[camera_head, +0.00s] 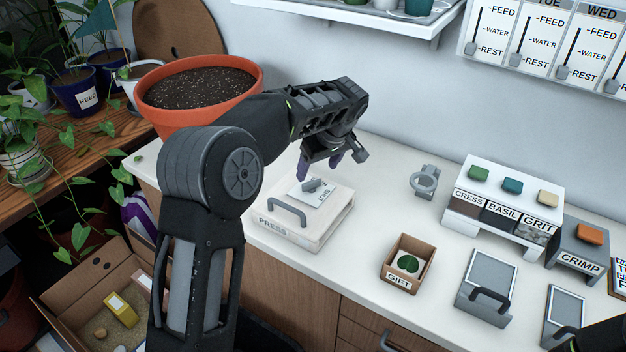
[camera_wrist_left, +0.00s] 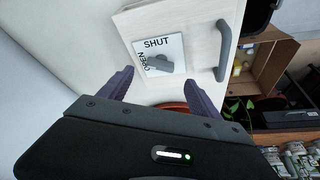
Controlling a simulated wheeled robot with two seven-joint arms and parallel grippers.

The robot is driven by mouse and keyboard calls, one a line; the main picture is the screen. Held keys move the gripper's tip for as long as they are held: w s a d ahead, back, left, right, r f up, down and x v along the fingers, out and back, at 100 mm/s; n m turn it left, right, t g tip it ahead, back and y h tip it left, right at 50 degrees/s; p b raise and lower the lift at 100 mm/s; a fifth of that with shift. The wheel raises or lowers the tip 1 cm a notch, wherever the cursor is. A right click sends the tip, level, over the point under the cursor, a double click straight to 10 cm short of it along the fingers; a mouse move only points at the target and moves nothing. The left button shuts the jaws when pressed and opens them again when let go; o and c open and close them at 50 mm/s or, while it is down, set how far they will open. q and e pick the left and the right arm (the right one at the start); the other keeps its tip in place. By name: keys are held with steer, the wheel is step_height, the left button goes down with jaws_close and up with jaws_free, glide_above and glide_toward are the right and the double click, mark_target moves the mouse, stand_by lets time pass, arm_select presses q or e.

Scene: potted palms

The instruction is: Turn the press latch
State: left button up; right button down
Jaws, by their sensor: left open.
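The press (camera_head: 290,232) is a pale box marked PRESS with a grey bar handle (camera_head: 287,212) on the counter. On its top is a white plate (camera_wrist_left: 172,47) lettered SHUT and OPEN, carrying the grey latch (camera_head: 312,185). The latch (camera_wrist_left: 159,64) also shows in the left wrist view, its narrower end toward the OPEN lettering. My left gripper (camera_head: 320,165) is open above the far side of the press. In the left wrist view its purple fingers (camera_wrist_left: 160,88) are spread, with the latch ahead of the gap between them. Nothing is between them. My right gripper is not in view.
A terracotta pot (camera_head: 199,110) of soil stands behind my left arm. Right of the press are a grey ring stand (camera_head: 425,183), a GIFT box (camera_head: 396,279), a white rack (camera_head: 480,228) of coloured buttons and a CRIMP box (camera_head: 580,262). Bare counter separates the press from these.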

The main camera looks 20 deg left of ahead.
mark_target(312, 182)
arm_select(q)
steer(key=p+x, duration=0.1)
steer(key=x, duration=0.6)
steer(key=shift+c, duration=0.3)
steer(key=c, duration=1.3)
